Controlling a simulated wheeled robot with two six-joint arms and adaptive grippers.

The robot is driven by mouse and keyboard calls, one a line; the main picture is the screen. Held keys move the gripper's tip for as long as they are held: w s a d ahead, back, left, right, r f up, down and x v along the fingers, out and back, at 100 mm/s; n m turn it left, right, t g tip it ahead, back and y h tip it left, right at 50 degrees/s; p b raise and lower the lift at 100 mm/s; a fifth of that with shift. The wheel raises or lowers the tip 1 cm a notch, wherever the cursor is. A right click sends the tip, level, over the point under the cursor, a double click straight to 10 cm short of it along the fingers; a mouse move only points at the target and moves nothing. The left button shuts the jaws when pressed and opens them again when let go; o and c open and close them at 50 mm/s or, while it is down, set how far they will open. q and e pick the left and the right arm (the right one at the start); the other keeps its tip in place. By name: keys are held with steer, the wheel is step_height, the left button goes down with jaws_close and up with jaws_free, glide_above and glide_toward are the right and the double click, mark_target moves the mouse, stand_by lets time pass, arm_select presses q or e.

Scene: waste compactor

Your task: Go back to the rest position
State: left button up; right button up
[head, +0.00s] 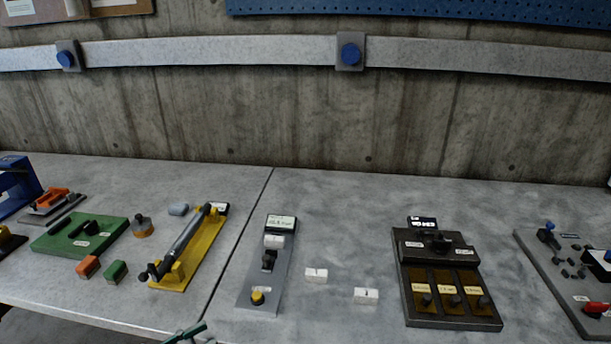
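Neither of my grippers can be made out in the head view, so I cannot see whether they are open or shut or hold anything. A small dark green part (187,332) is cut off by the bottom edge, left of centre; I cannot tell what it is. The grey worktable (340,220) fills the lower part of the view, and no arm shows over it.
A black device with three brown slots (449,310) stands right of centre. A grey device with a yellow knob (258,297), two white blocks (316,276), a yellow lever device (206,252), a green plate (60,245) and a right-hand panel (562,279) also stand there.

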arm_select(q)
steer(key=w+a+r+n+t+y, duration=0.25)
steer(key=n+t+y, duration=0.2)
steer(key=n, duration=0.45)
steer(key=w+a+r+n+t+y, duration=0.1)
steer(key=a+n+t+y, duration=0.3)
steer(key=n, duration=0.5)
steer(key=s+a+f+n+g+y, duration=0.4)
steer(key=s+f+n+g+y, duration=0.45)
steer(key=n, duration=1.05)
steer(key=s+d+f+n+g+h, duration=0.1)
steer(key=s+d+f+n+g, duration=0.25)
steer(key=s, duration=0.55)
steer(key=s+d+f+n+g+h, duration=0.1)
steer(key=s+d+f+n+g, duration=0.3)
steer(key=s, duration=0.4)
steer(key=s+a+f+n+g, duration=0.1)
steer(key=a+f, duration=0.1)
steer(key=f, duration=0.8)
steer(key=s+a+f+n, duration=0.1)
steer(key=f, duration=0.9)
steer(key=s+f+g, duration=0.1)
steer(key=s+f, duration=1.1)
steer(key=s, duration=0.1)
steer(key=shift+s+a+f, duration=0.25)
steer(key=shift+s+a, duration=0.05)
